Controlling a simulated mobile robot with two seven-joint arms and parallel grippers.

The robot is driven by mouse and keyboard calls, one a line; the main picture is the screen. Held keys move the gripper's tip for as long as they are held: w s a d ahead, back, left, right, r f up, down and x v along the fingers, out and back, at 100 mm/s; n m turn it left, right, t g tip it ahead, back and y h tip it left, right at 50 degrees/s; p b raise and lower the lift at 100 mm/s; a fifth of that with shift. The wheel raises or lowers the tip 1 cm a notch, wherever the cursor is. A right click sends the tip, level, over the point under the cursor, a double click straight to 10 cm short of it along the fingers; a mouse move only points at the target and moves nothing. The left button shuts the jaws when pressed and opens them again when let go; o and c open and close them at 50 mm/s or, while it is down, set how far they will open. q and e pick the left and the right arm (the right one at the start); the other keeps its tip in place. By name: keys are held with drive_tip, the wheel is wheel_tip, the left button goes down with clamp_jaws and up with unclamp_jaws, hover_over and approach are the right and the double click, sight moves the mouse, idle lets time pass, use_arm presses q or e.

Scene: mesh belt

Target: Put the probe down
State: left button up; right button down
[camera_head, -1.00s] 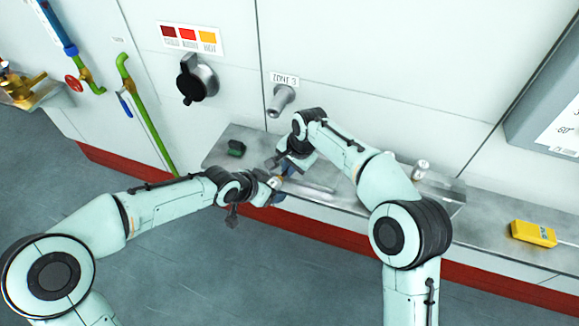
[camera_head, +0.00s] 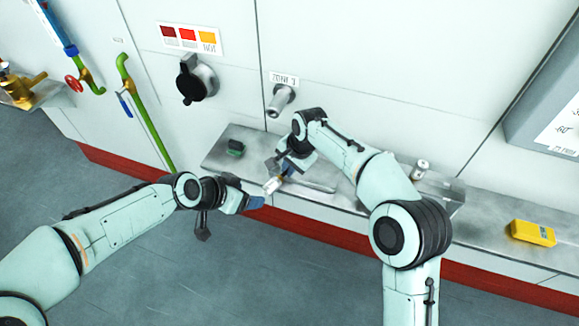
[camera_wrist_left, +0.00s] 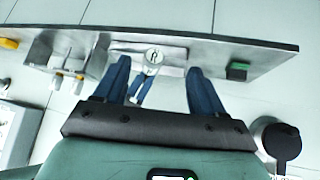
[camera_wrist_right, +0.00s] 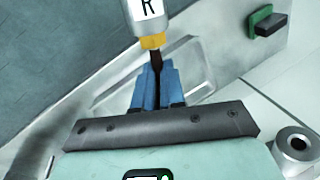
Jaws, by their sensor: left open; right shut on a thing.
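The probe (camera_head: 273,184) is a pale cylinder with a label, a yellow collar and a thin dark end. My right gripper (camera_wrist_right: 156,72) is shut on the dark end in the right wrist view. The labelled body (camera_wrist_right: 147,14) points away from the fingers, marked R. The probe is tilted above the front of the metal shelf (camera_head: 222,160). My left gripper (camera_head: 257,201) is open and empty, just left of the probe's free end.
A shallow recess (camera_wrist_right: 192,68) lies in the shelf below the right gripper. A green and black block (camera_head: 235,148) sits on the shelf's left part.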

use_arm(q)
drive_tip(key=s+a+f+n+g, duration=0.1)
drive_tip(key=s+f+n, duration=0.2)
drive_tip(key=f, duration=0.8)
drive_tip(key=s+f+n+g, duration=0.1)
drive_tip(key=s+f+n, duration=0.2)
drive_tip(key=f, duration=0.8)
drive_tip(key=s+f+n+g+y, duration=0.1)
drive_tip(key=s+f+n+g, duration=0.1)
drive_tip(key=s+f, duration=0.6)
drive_tip(key=s+f+n+g, duration=0.2)
drive_tip(key=s+f, duration=0.6)
drive_tip(key=s, duration=0.5)
drive_tip(key=shift+a+f+n+g+y, duration=0.15)
drive_tip(key=shift+a+n+g+y, duration=0.25)
drive_tip(key=shift+a+n, duration=0.1)
